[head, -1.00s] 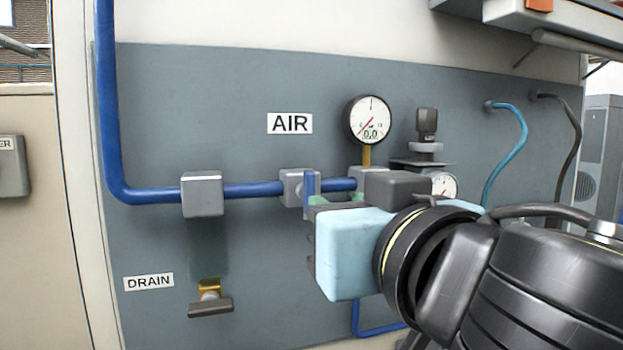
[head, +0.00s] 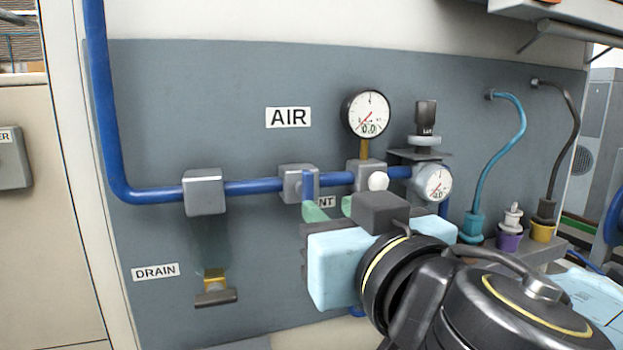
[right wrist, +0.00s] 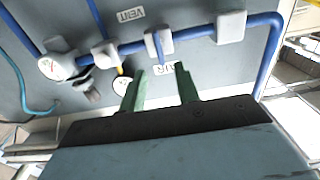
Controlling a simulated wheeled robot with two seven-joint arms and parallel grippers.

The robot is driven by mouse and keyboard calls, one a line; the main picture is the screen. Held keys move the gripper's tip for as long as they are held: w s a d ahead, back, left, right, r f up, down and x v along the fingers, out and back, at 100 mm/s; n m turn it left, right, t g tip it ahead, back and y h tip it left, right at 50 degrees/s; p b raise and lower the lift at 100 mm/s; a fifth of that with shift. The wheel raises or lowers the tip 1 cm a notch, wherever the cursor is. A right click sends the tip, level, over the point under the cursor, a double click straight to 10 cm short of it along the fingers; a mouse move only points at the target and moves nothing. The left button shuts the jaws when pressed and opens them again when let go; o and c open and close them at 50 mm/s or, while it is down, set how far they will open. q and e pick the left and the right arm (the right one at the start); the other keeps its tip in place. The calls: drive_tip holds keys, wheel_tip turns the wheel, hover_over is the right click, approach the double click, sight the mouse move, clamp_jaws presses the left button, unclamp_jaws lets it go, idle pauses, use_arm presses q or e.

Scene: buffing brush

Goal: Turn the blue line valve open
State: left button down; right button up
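The blue air line (head: 255,188) runs across the grey panel. Its valve body is a grey block (head: 299,183) with a short blue handle (head: 308,186) standing crosswise to the pipe. The valve block (right wrist: 158,37) and handle (right wrist: 158,48) also show in the right wrist view. My right gripper (head: 331,208) is just below and in front of the valve, its green fingers pointing towards the panel. In the right wrist view the right gripper (right wrist: 160,88) is open and empty, with the handle beyond the gap between the fingertips. My left gripper is out of view.
A drain valve (head: 215,292) is low on the left. Hoses (head: 521,135) hang at the right.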

sight(310, 190)
drive_tip(key=x, duration=0.8)
drive_tip(key=shift+p, duration=0.4)
drive_tip(key=shift+c, duration=0.3)
clamp_jaws()
